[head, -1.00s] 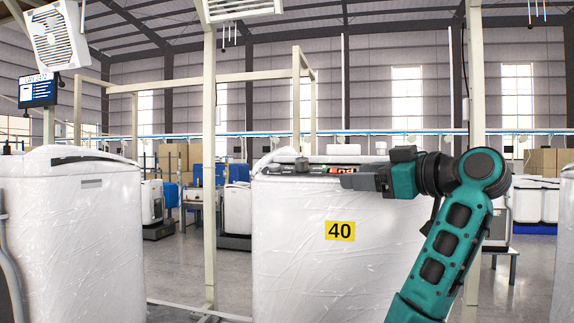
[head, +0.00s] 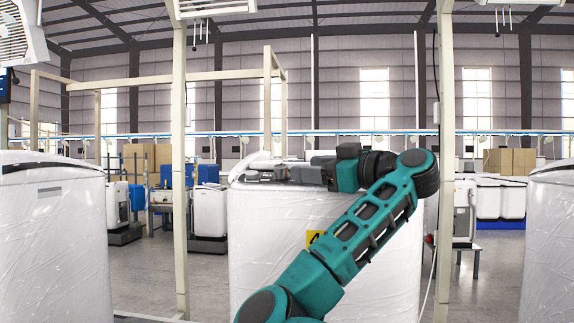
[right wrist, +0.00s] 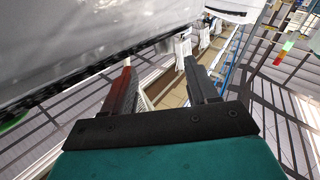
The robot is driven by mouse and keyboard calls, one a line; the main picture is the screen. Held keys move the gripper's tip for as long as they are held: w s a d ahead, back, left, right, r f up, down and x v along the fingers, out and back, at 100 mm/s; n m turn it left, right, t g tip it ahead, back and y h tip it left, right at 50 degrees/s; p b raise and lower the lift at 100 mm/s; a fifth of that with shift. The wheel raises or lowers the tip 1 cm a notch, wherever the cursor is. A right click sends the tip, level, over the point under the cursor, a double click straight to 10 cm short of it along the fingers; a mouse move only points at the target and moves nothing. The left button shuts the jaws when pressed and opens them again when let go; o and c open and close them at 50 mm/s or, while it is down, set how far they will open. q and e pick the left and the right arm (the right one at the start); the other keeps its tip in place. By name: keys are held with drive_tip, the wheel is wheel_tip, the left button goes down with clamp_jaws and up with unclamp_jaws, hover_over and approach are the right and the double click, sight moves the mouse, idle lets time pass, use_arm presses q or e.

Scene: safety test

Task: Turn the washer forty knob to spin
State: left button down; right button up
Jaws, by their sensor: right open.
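The washer forty (head: 290,225) is a white, plastic-wrapped machine in the middle of the head view. Its yellow label (head: 313,238) is mostly hidden behind my right arm. The dark control panel (head: 250,176) runs along its top edge, partly covered by my right gripper (head: 284,174). I cannot make out the knob clearly; the gripper and arm hide much of the panel. In the right wrist view the gripper (right wrist: 165,75) has its two dark fingers apart with nothing held between them. A pale wrapped surface (right wrist: 90,45) fills that view's upper left. My left gripper is not in view.
A white wrapped machine (head: 52,220) stands at the left and another (head: 548,240) at the right edge. A cream post (head: 180,180) stands left of washer forty and another (head: 446,180) to its right. Grey floor (head: 160,275) is open between the left machine and washer forty.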

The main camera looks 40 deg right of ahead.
sight(286, 169)
drive_tip(key=w, duration=0.2)
drive_tip(key=w+a+p, duration=0.1)
drive_tip(key=w, duration=0.3)
drive_tip(key=shift+w+a+f, duration=0.1)
drive_tip(key=shift+w+a, duration=0.1)
drive_tip(key=shift+a, duration=0.05)
drive_tip(key=c, duration=1)
drive_tip(key=shift+f, duration=0.1)
drive_tip(key=shift+c, duration=0.3)
